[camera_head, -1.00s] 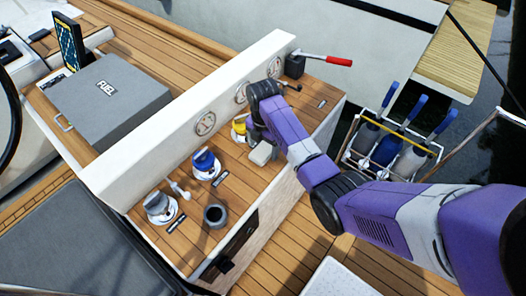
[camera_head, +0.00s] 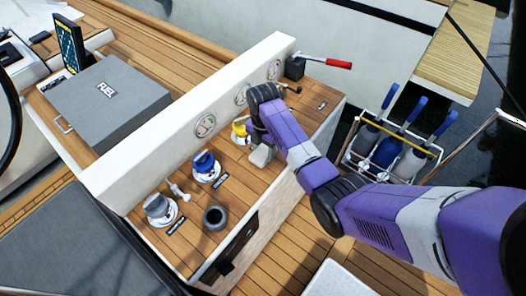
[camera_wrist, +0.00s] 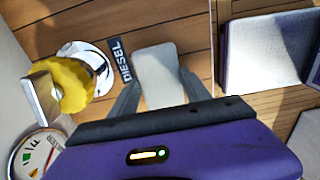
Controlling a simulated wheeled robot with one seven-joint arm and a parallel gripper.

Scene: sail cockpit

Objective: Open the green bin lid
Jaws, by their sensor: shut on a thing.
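No green bin or green lid shows in either view. My gripper (camera_wrist: 158,88) is shut on a light grey block (camera_wrist: 158,72), which sits between its two dark fingers. In the head view the block (camera_head: 262,155) shows below my wrist, over the wooden side deck. It looks tilted; I cannot tell whether it touches the deck. A yellow-handled diesel filler (camera_wrist: 62,88) is left of the fingers in the wrist view, apart from them, with a black DIESEL label (camera_wrist: 119,60). My wrist partly hides the filler in the head view.
A blue-handled fitting (camera_head: 205,164), a grey fitting (camera_head: 158,207) and a dark cup (camera_head: 215,217) stand on the deck. A white coaming (camera_head: 185,115) with gauges runs behind. A red-handled lever (camera_head: 338,63) and a bottle rack (camera_head: 390,152) are farther right.

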